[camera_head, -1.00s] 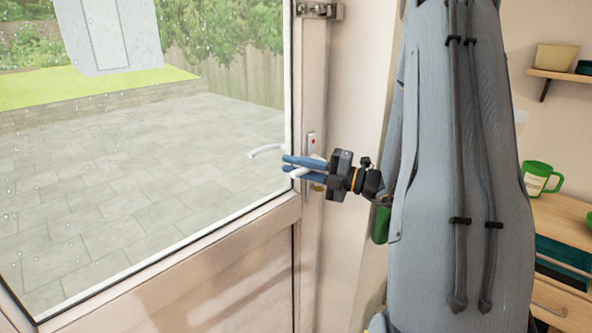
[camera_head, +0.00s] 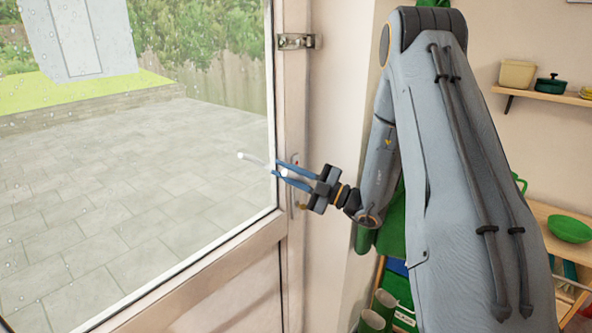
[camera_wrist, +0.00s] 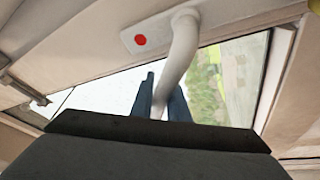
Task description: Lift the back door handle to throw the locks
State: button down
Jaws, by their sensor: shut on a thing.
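The white back door handle (camera_head: 287,173) sits on the frame edge of the glazed door (camera_head: 250,235). A white lever shape, perhaps its reflection in the glass, slants up to the left beyond my fingertips. My gripper (camera_head: 282,171) has its blue fingers shut on the lever. In the wrist view the white handle (camera_wrist: 178,50) runs down from its plate (camera_wrist: 160,30) between the fingers (camera_wrist: 160,95). A red dot shows on the plate. The lever's far end is hidden behind my gripper body in that view. The door looks closed.
A metal latch (camera_head: 296,41) is mounted high on the door edge. Green boots (camera_head: 372,318) stand low beside the wall.

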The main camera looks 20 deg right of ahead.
jog(key=shift+d+r, duration=0.1)
dwell(0.3)
jog(key=c, duration=1.7)
grip_release()
jog(key=b+v, duration=0.2)
jog(key=v, duration=0.5)
jog(key=shift+s+d+b, duration=0.2)
jog(key=shift+s+b, duration=0.05)
jog(key=shift+b, duration=0.1)
jog(key=p, duration=0.2)
send_near(301, 178)
jog(key=shift+s+d, duration=0.5)
jog(key=shift+d, duration=0.35)
